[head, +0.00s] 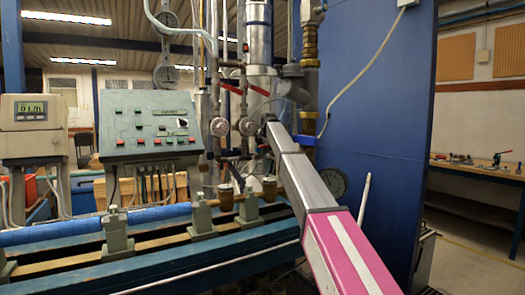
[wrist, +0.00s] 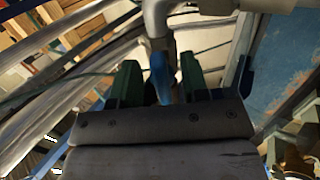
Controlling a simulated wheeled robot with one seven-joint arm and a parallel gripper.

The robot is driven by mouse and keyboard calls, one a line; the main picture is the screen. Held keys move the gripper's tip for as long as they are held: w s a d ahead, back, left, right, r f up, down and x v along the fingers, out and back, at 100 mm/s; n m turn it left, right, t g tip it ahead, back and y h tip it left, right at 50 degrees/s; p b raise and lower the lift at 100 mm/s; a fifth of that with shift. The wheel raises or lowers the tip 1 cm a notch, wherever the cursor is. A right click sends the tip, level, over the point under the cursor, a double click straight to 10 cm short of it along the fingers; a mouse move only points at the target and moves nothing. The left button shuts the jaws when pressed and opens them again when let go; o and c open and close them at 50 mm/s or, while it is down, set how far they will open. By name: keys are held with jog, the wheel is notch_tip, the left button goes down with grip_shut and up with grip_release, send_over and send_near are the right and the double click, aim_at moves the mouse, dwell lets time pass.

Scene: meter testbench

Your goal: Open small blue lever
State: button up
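The small blue lever (wrist: 159,76) shows in the wrist view, hanging below a grey metal pipe fitting (wrist: 157,18). My gripper (wrist: 161,80) has its two dark green fingers on either side of the lever. A gap shows between the lever and each finger, so the gripper looks open around it. The lever's lower end is hidden behind the gripper body. In the head view my gripper (head: 267,122) is small, at the far end of my pink and grey arm among the pipes. I cannot make out the small lever there.
Two red levers (head: 232,89) and round valves (head: 219,127) are left of my gripper. A larger blue handle (head: 324,124) is on the right pipe, beside a blue panel (head: 385,140). A grey control box (head: 150,125) and a blue bench (head: 160,262) stand at left.

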jog(key=shift+r, duration=0.1)
jog(key=v, duration=1)
jog(key=shift+s+r, duration=0.2)
jog(key=shift+r, duration=0.05)
jog(key=shift+d, duration=0.15)
